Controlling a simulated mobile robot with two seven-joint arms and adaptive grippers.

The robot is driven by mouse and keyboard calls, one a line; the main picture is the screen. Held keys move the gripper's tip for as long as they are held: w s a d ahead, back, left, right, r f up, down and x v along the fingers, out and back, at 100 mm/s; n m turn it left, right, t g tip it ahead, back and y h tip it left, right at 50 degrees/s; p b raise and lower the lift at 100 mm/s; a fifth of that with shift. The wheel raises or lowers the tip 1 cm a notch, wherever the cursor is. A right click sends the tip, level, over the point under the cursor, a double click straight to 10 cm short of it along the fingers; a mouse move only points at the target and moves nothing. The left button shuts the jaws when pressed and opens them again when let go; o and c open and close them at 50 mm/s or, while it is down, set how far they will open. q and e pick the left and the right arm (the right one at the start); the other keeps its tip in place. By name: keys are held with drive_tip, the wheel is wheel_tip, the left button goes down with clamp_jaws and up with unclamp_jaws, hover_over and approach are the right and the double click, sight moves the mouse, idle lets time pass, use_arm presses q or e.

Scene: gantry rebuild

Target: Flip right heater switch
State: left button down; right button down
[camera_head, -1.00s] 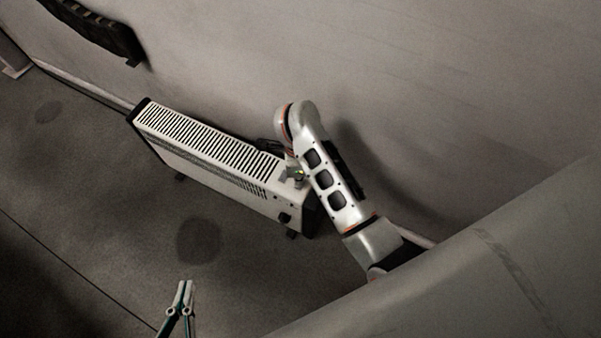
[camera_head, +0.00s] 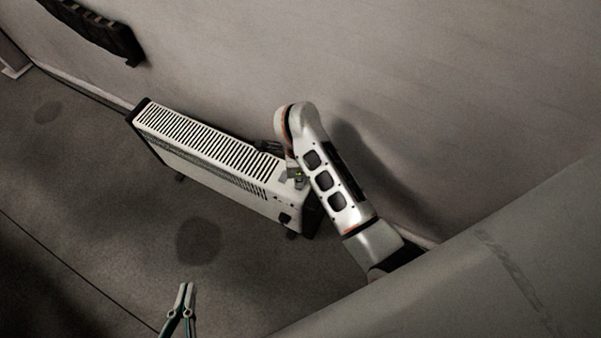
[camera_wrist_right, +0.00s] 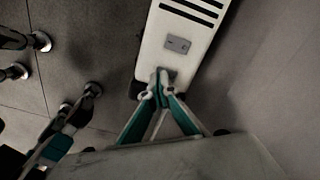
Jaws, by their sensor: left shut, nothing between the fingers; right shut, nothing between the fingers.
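The white heater (camera_head: 215,160) stands on the floor along the wall, its slotted top facing up. In the right wrist view its end (camera_wrist_right: 188,30) bears a grey switch plate (camera_wrist_right: 177,44). A second grey patch lies by my fingertips, partly covered; I cannot tell whether it is a switch. My right gripper (camera_wrist_right: 160,76) is shut and empty, its tips over the heater's near end; contact cannot be told. In the head view my right arm mostly hides that gripper. My left gripper (camera_head: 184,290) is shut and empty, low in the head view, apart from the heater.
The pale wall (camera_head: 430,90) rises close behind the heater. A dark slotted object (camera_head: 100,32) is at the upper left by the wall. The floor (camera_head: 120,235) in front of the heater is clear, with dark stains. A large grey surface (camera_head: 480,260) fills the lower right.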

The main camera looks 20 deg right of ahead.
use_arm(q)
drive_tip(key=shift+s+f, duration=0.3)
drive_tip(key=shift+f, duration=0.2)
use_arm(e)
drive_tip(key=shift+f, duration=0.55)
